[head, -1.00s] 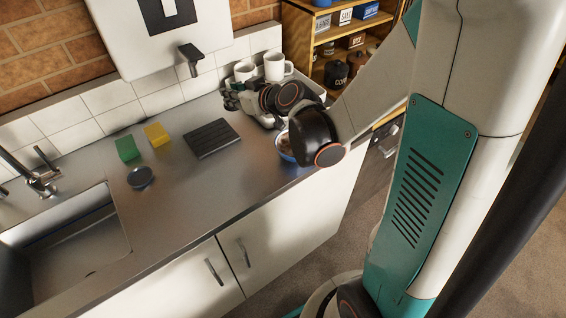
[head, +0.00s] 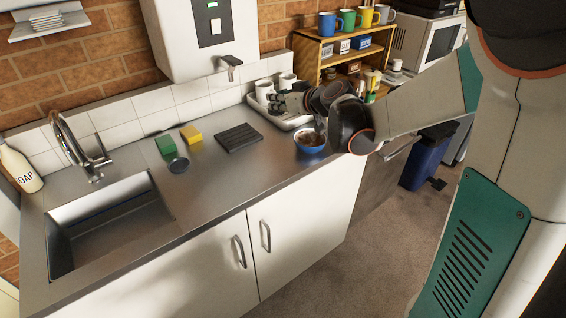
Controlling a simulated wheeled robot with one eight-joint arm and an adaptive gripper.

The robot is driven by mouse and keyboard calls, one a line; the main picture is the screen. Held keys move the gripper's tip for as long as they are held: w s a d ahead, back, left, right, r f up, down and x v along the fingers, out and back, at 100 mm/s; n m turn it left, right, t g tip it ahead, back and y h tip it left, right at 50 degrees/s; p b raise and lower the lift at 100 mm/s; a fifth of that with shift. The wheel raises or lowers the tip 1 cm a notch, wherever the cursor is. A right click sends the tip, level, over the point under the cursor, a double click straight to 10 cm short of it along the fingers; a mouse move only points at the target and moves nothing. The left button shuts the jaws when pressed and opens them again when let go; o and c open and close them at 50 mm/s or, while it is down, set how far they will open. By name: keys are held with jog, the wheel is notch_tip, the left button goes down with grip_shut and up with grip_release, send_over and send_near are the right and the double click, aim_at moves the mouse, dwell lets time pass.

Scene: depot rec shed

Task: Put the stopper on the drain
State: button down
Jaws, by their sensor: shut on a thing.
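A small dark round disc (head: 179,165) lies on the steel counter in front of the green sponge; it looks like a stopper, but I cannot be sure. The steel sink (head: 110,228) is at the left, and I cannot make out the drain in it. My gripper (head: 276,104) is over the white dish rack at the back right, to the right of the disc and well away from the sink. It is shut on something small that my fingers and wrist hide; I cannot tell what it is.
A green sponge (head: 165,144), yellow sponge (head: 191,134) and dark ribbed mat (head: 239,138) lie along the counter. The tap (head: 85,155) rises behind the sink. The front counter is clear.

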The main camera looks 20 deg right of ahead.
notch_tip(320, 180, down, 20)
jog(key=b, duration=0.8)
jog(key=shift+w+r, duration=0.1)
jog(key=shift+r, duration=0.1)
jog(key=shift+f, duration=0.1)
jog(key=c, duration=1.4)
grip_release()
jog(key=shift+c, duration=0.2)
